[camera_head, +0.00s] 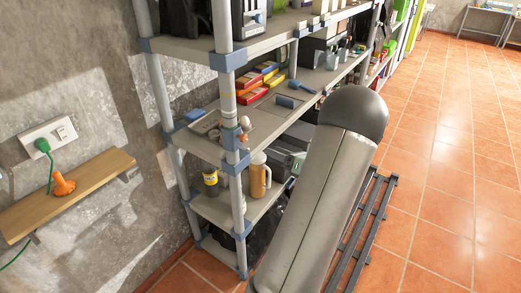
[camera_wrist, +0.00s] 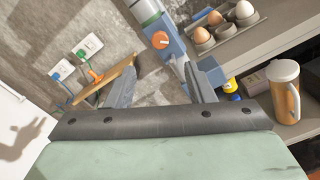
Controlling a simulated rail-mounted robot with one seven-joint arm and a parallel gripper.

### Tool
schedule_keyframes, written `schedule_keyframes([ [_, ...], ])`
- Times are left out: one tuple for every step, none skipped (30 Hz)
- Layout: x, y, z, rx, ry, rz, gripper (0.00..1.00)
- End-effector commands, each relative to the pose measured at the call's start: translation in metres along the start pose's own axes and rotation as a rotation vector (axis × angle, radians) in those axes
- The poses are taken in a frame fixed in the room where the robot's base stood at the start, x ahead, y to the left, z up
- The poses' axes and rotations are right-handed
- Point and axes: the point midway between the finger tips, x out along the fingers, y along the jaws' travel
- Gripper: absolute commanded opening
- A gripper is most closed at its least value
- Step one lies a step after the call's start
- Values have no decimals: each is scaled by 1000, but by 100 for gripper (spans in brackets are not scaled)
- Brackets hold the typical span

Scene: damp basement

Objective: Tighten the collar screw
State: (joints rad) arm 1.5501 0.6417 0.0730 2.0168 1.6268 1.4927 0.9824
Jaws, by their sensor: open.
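The collar screw has a round orange head (camera_wrist: 160,40) with a slot, seen in the wrist view on the grey-blue collar of a shelf post (camera_wrist: 147,12). My gripper (camera_wrist: 160,70) is open and empty in the wrist view. Its two fingers point toward the post, and the screw head shows beyond the gap between them. The fingers do not appear to touch the screw. My gripper does not show in the head view, where my arm covers part of the shelving.
An egg tray (camera_wrist: 228,35) and an orange jug (camera_wrist: 285,92) sit on shelves right of the post. A wooden wall shelf (camera_head: 85,190) holds an orange object (camera_head: 63,186) near a socket (camera_head: 48,138) with a green plug. Tiled floor (camera_head: 440,190) lies open at right.

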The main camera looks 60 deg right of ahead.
Motion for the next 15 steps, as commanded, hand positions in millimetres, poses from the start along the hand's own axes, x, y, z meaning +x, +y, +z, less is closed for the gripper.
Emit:
schedule_keyframes([
  [-13, -2, -2, -1, -1, -5, 49],
  [-19, -2, -2, -1, -1, -3, 49],
  [-27, -2, -2, -1, -1, -4, 49],
  [-32, -2, -2, -1, -1, -4, 49],
  [-37, -1, -2, -1, -1, -2, 49],
  [-43, -1, -1, -1, -1, -2, 49],
  [-47, -1, -1, -1, -1, -3, 49],
  [-51, -1, -1, 0, -1, -3, 49],
  [-54, -1, -1, 0, -1, -1, 49],
  [-56, 0, -1, 0, 0, -1, 49],
  [-58, 0, -1, 0, 0, 0, 49],
  [-60, 0, 0, 0, 0, 0, 49],
  [-61, 0, 0, 0, 0, 0, 49],
  [-62, 0, 0, 0, 0, 0, 49],
  [-62, 0, 0, 0, 0, 0, 49],
])
